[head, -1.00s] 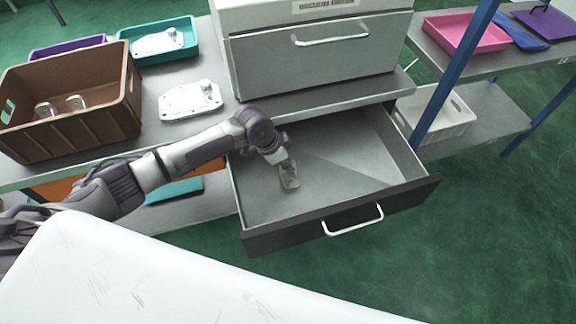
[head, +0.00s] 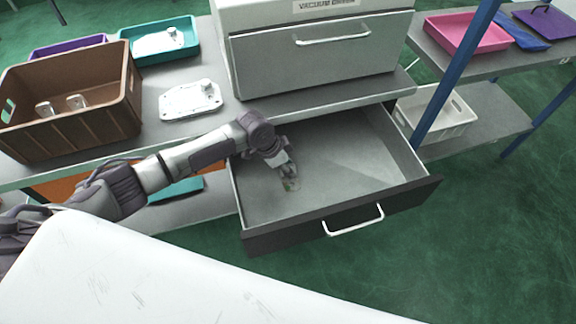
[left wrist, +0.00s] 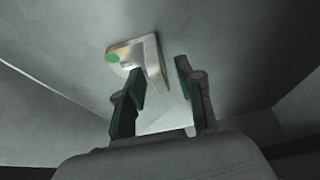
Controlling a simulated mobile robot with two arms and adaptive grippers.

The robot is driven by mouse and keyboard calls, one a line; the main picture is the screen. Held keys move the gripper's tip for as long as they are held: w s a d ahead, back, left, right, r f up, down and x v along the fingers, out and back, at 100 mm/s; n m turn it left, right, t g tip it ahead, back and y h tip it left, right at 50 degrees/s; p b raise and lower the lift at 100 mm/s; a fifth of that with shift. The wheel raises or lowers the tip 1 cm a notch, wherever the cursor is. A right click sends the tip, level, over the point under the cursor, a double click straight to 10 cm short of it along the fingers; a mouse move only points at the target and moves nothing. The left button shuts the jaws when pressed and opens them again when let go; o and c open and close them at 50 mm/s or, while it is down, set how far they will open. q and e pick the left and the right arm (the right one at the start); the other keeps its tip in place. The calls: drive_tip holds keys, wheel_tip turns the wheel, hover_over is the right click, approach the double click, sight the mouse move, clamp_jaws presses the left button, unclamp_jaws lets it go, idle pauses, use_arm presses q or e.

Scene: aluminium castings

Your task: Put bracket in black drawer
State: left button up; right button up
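The black drawer (head: 400,205) is pulled open, with its dark front and white handle toward me. The bracket (head: 292,186), small and light metal with a green mark, is inside at the left part of the drawer, on the floor as far as I can tell. My left gripper (head: 286,173) is down in the drawer at the bracket. In the left wrist view the fingers (left wrist: 158,66) stand apart, with a clear gap between the right finger and the bracket (left wrist: 151,62); the left finger is close to it, contact unclear. My right gripper is not in view.
A brown crate (head: 60,130) with metal parts, a teal tray (head: 125,56) and a white casting (head: 190,98) are on the bench at left. A grey cabinet (head: 315,72) stands above the drawer. The drawer's right side is empty.

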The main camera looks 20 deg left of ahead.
use_arm(q)
drive_tip(key=p+v, duration=0.1)
drive_tip(key=v, duration=1.1)
